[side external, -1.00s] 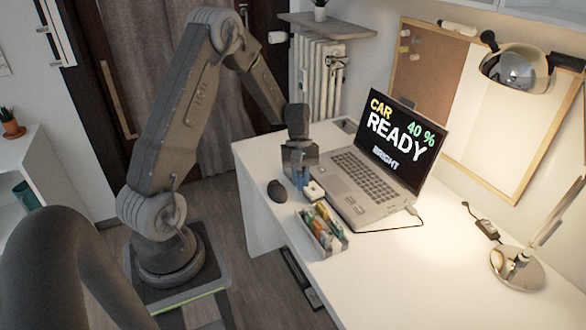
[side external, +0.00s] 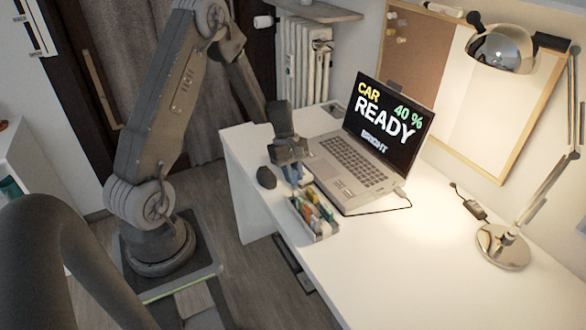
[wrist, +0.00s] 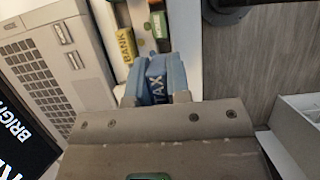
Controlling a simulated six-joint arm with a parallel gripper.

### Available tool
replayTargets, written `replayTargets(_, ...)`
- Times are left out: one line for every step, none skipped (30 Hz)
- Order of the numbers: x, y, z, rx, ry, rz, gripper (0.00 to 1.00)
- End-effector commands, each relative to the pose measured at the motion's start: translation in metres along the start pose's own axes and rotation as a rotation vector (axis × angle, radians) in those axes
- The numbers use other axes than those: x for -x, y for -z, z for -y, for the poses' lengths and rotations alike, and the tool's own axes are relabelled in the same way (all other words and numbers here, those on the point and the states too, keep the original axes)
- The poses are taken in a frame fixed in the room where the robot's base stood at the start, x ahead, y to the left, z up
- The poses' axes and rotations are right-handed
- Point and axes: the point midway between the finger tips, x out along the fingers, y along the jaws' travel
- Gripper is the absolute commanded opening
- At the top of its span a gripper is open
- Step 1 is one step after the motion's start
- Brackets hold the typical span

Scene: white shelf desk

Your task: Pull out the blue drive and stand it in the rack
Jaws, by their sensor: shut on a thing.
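My gripper (side external: 291,172) is over the desk between the laptop (side external: 352,165) and the rack (side external: 322,232). In the wrist view its fingers (wrist: 157,88) are shut on the blue drive (wrist: 157,80), whose label reads TAX. The drive is apart from the laptop's edge (wrist: 85,65). The rack is a small open tray holding several coloured drives. A yellow drive marked BANK (wrist: 125,45) and a green drive (wrist: 159,26) show just beyond the blue one. Whether the blue drive's lower end touches anything is hidden.
A dark mouse (side external: 266,178) lies left of my gripper near the desk's front edge. A lamp (side external: 502,247) stands at the right. The desk (side external: 400,260) between rack and lamp is clear.

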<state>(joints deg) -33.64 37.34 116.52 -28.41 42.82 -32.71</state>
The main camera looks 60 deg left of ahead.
Motion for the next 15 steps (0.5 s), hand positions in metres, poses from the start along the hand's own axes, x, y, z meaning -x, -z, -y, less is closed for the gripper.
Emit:
replayTargets(-0.005,0.002,0.001,0.001,0.003,0.002,0.00)
replayTargets(-0.008,0.003,0.001,0.000,0.003,0.002,0.00)
replayTargets(-0.011,0.004,0.000,0.000,0.002,0.002,0.00)
replayTargets(-0.014,0.005,0.000,0.000,0.002,0.001,0.00)
replayTargets(-0.016,0.006,0.000,0.000,0.002,0.001,0.00)
replayTargets(-0.019,0.007,0.000,0.000,0.002,0.002,0.00)
replayTargets(-0.021,0.008,0.000,-0.001,0.002,0.002,0.00)
replayTargets(-0.022,0.009,0.000,-0.001,0.002,0.002,0.00)
replayTargets(-0.025,0.010,0.000,-0.001,0.001,0.002,0.00)
replayTargets(-0.026,0.011,0.000,0.000,0.001,0.001,0.00)
replayTargets(-0.028,0.011,0.000,0.000,0.001,0.001,0.00)
replayTargets(-0.029,0.012,0.000,0.000,0.001,0.000,0.00)
replayTargets(-0.030,0.012,0.000,-0.001,0.001,0.000,0.00)
replayTargets(-0.030,0.013,0.000,-0.001,0.001,0.000,0.00)
replayTargets(-0.031,0.013,0.000,-0.001,0.001,0.000,0.00)
